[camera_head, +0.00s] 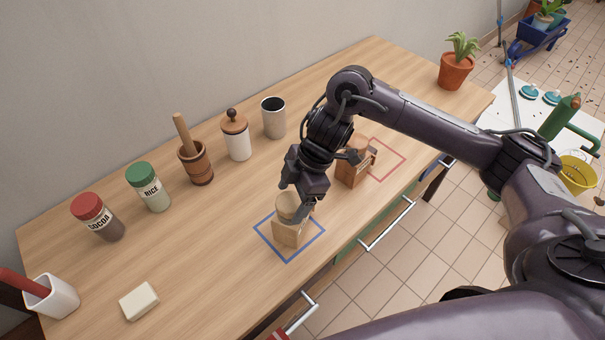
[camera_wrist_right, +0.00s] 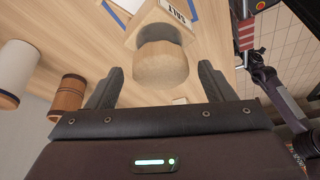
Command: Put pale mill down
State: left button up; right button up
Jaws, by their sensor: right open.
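The pale wooden mill (camera_head: 289,230) stands upright on the table inside the blue square outline (camera_head: 264,241). In the right wrist view the pale mill (camera_wrist_right: 160,66) shows its round top and part of a dark-lettered label. My right gripper (camera_head: 298,198) is at the mill's top and is open. In the wrist view its two fingers stand apart on either side of the round top, with gaps visible. A darker brown mill (camera_head: 350,172) stands behind the right wrist, beside or partly over the red square outline (camera_head: 402,160). My left gripper is not in view.
A row of jars along the wall includes a cocoa jar (camera_head: 101,219), a green-lidded jar (camera_head: 150,188), a mortar (camera_head: 196,163), a white canister (camera_head: 237,137) and a metal cup (camera_head: 273,118). A white block (camera_head: 139,301) lies front left. Drawer handles (camera_head: 388,225) line the front edge.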

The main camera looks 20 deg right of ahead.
jog(key=p+v, duration=0.1)
jog(key=v, duration=0.9)
